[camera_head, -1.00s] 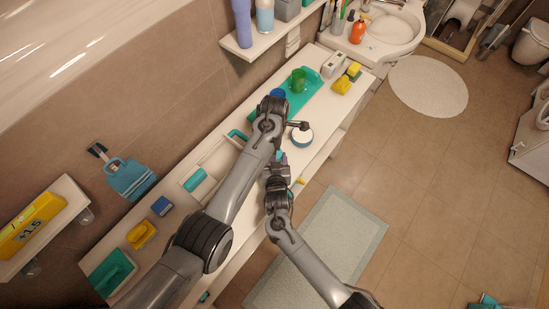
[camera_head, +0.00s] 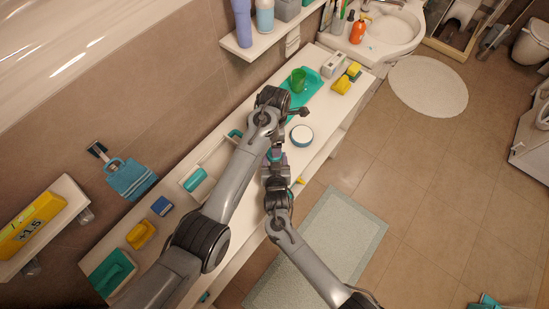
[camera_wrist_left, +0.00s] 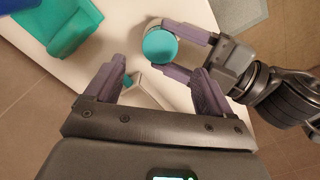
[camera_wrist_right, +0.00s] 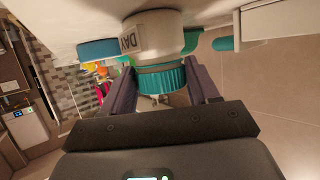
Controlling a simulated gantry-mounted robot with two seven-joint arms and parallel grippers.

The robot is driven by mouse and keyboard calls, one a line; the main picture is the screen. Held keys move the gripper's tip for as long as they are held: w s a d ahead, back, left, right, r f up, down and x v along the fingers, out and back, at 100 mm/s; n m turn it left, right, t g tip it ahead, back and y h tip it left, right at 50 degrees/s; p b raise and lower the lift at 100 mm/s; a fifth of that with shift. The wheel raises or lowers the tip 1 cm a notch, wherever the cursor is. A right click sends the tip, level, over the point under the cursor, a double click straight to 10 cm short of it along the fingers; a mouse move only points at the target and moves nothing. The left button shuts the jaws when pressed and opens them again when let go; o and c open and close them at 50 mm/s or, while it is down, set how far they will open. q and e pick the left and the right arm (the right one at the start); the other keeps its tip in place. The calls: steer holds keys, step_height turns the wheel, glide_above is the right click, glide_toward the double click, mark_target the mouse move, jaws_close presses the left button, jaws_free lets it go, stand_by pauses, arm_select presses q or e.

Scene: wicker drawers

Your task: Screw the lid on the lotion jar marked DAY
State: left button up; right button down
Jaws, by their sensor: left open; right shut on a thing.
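The jar (camera_wrist_right: 155,38) is white with a DAY label and stands on the white cabinet top. It shows upside down in the right wrist view. A ribbed teal lid (camera_wrist_right: 162,78) is at its mouth, with a thin darker band between them; I cannot tell how tightly it sits. My right gripper (camera_wrist_right: 160,90) is shut on the lid from the side. The round lid top (camera_wrist_left: 160,46) also shows between its fingers in the left wrist view. My left gripper (camera_wrist_left: 160,85) is open, apart from the jar. In the head view my left arm hides most of the jar.
Another round jar with a white top (camera_head: 302,135) stands to the right on the cabinet top (camera_head: 318,151). A green cup (camera_head: 298,78) and yellow items (camera_head: 341,87) are farther back. An open compartment (camera_head: 190,180) lies left of my left arm.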

arm_select(q)
steer(key=shift+f, duration=0.15)
steer(key=shift+f, duration=3.9)
steer(key=shift+c, duration=0.3)
steer(key=c, duration=1)
steer(key=m, duration=0.3)
steer(key=shift+m, duration=0.3)
steer(key=shift+c, duration=0.4)
steer(key=o, duration=1.2)
steer(key=shift+c, duration=0.2)
